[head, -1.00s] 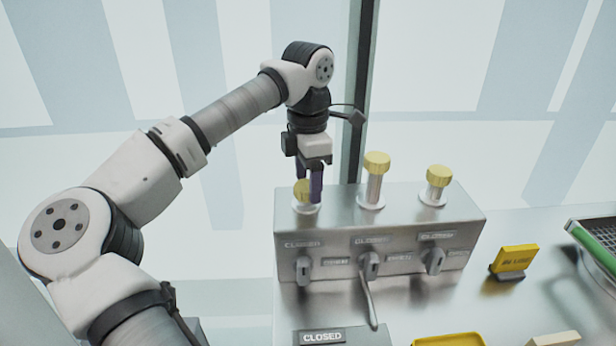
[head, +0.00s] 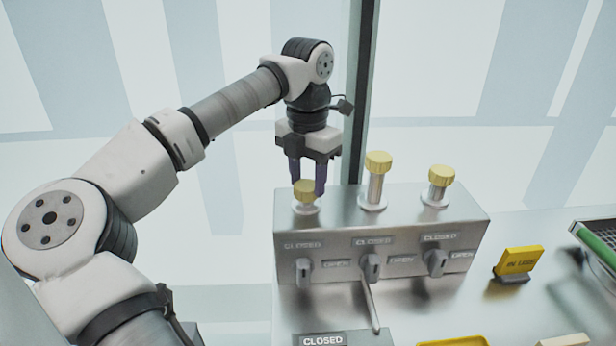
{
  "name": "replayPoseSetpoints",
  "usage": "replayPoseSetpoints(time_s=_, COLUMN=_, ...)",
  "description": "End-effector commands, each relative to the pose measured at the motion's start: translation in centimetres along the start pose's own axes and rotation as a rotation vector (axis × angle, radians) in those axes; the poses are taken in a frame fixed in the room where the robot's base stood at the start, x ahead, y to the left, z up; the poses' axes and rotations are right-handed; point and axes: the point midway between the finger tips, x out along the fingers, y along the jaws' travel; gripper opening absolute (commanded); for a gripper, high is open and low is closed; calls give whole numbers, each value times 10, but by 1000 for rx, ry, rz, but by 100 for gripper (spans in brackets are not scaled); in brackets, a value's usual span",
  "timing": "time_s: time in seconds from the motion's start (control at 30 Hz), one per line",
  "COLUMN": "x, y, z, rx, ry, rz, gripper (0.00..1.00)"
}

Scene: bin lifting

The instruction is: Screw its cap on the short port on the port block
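The metal port block (head: 345,230) stands on the bench with three ports along its top. The left port is the shortest, and its yellow cap (head: 304,190) sits low at its top. The middle port (head: 375,188) is the tallest, with a yellow cap (head: 378,162). The right port has a yellow cap (head: 441,175) at a middle height. My gripper (head: 307,186) points down over the left port, its two purple fingers on either side of that cap. The fingers partly overlap the cap in view, and I cannot tell whether they press on it.
Three levers (head: 371,266) with CLOSED and OPEN labels line the block's front; the middle handle sticks out. A yellow sign (head: 518,260) stands to the right. A green-edged tray (head: 597,245) is at the far right. A dark post (head: 360,90) rises behind the block.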

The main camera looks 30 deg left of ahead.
Motion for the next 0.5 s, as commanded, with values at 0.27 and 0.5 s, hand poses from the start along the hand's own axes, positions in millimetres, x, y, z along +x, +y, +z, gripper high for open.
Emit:
replayPoseSetpoints(time_s=0.27, x=0, y=-2, z=0, rx=21, ry=1, rz=-4, gripper=24)
replayPoseSetpoints(time_s=0.5, x=-3, y=-3, z=0, rx=315, ry=1, rz=-6, gripper=24)
